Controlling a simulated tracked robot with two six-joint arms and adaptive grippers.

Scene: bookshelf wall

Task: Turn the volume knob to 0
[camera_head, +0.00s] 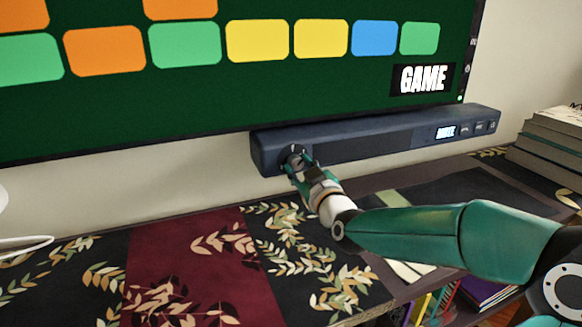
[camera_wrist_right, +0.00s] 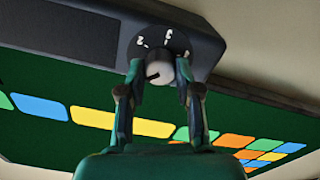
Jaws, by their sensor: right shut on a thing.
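The dark soundbar (camera_head: 370,143) sits below the screen, with a round dial near its left end. In the right wrist view, the pale volume knob (camera_wrist_right: 160,72) stands at the middle of the dark dial (camera_wrist_right: 176,42), which has white numbers, including what look like 2 and 3. A dark mark shows on the knob's face. My right gripper (camera_head: 299,165) reaches the dial from the front, and its two fingers are shut on the knob, one on each side. The fingers partly hide the dial in the head view. My left gripper is not in view.
The green screen (camera_head: 200,95) with coloured tiles is close above the soundbar. A small lit display (camera_head: 446,132), its text hard to read, is near the soundbar's right end. Books (camera_head: 550,140) are stacked at the right.

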